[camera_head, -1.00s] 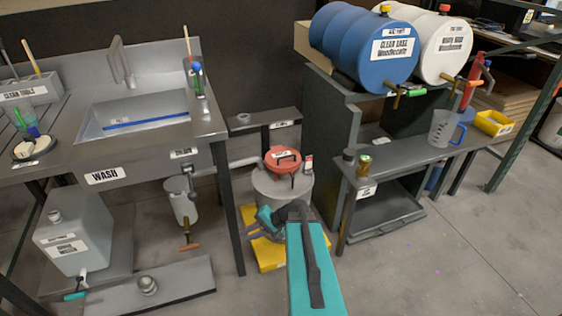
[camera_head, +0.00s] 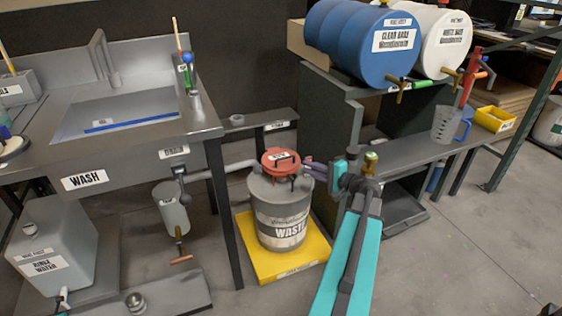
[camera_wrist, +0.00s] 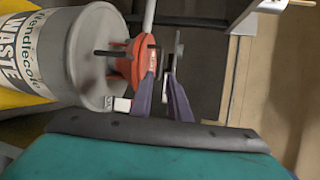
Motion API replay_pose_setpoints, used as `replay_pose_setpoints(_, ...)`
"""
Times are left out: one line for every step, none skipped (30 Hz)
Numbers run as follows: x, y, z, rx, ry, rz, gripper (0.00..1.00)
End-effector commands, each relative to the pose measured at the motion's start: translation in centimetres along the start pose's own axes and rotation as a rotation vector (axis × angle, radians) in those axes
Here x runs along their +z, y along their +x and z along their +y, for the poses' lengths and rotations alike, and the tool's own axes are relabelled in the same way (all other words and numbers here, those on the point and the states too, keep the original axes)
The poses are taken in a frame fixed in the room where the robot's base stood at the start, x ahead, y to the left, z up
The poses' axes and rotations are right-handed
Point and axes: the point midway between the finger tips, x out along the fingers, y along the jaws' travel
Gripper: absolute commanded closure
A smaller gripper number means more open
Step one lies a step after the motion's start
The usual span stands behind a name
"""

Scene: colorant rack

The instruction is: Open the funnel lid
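The red funnel lid (camera_head: 281,157) with a black handle sits on top of a grey waste can (camera_head: 283,213). The lid looks closed. In the wrist view the red funnel (camera_wrist: 128,62) appears sideways, left of the finger tips. My gripper (camera_head: 308,166) is just right of the lid, its purple fingers pointing left toward it. In the wrist view my gripper (camera_wrist: 161,74) has a gap between its fingers. The left finger overlaps the edge of the funnel; I cannot tell whether it touches. Nothing is clearly held.
The can stands on a yellow tray (camera_head: 250,268) on the floor. A steel sink table (camera_head: 205,115) is at left, with a small bucket (camera_head: 171,208) below it. A dark shelf (camera_head: 328,135) with blue (camera_head: 365,38) and white (camera_head: 440,45) drums stands behind at right.

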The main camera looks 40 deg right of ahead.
Motion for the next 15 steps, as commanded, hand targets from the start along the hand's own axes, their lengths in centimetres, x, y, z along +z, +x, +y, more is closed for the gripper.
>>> replay_pose_setpoints(-0.13,-0.10,-0.07,-0.003,0.000,0.003,0.84)
replay_pose_setpoints(-0.12,-0.10,-0.10,-0.003,0.000,0.003,0.84)
replay_pose_setpoints(-0.08,-0.07,-0.12,-0.003,0.000,0.002,0.84)
replay_pose_setpoints(-0.03,-0.03,-0.12,-0.003,0.000,0.001,0.84)
replay_pose_setpoints(0.02,0.01,-0.11,-0.002,0.000,0.000,0.84)
replay_pose_setpoints(0.07,0.05,-0.11,-0.002,0.000,-0.001,0.84)
replay_pose_setpoints(0.10,0.09,-0.10,-0.002,0.000,-0.001,0.84)
replay_pose_setpoints(0.13,0.12,-0.10,-0.002,0.000,-0.002,0.84)
replay_pose_setpoints(0.17,0.16,-0.09,-0.001,0.000,-0.002,0.84)
replay_pose_setpoints(0.19,0.19,-0.09,-0.001,0.000,-0.003,0.84)
replay_pose_setpoints(0.21,0.25,-0.08,-0.001,0.000,-0.003,0.84)
replay_pose_setpoints(0.24,0.34,-0.07,-0.001,0.000,-0.004,0.84)
replay_pose_setpoints(0.25,0.43,-0.07,-0.001,0.000,-0.004,0.84)
replay_pose_setpoints(0.27,0.56,-0.06,-0.001,-0.001,-0.005,0.84)
replay_pose_setpoints(0.28,0.76,-0.05,-0.001,-0.001,-0.005,0.84)
